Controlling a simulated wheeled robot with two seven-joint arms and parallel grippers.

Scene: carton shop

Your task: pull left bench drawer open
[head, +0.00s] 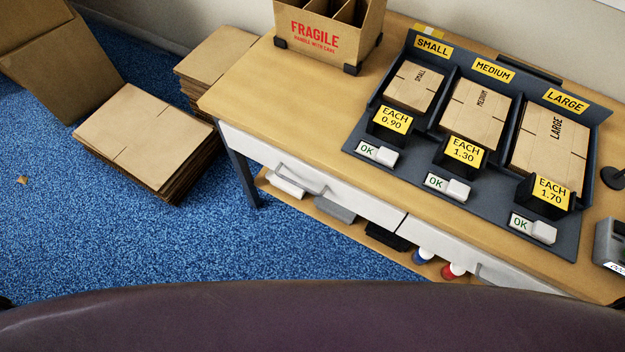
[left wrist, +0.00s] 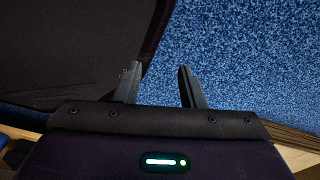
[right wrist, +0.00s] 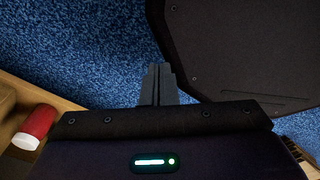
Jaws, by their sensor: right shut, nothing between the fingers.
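The left bench drawer (head: 350,196) has a white front with a grey bar handle (head: 297,182). It looks shut under the wooden bench top. Neither gripper shows in the head view. In the left wrist view my left gripper (left wrist: 156,84) has its two fingers apart, with nothing between them and blue carpet beyond. In the right wrist view my right gripper (right wrist: 159,80) has its fingers together and holds nothing. Neither gripper touches the drawer handle.
The right drawer (head: 440,240) sits beside it, also shut. Flat carton stacks (head: 150,130) lie left of the bench. Carpet in front is clear.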

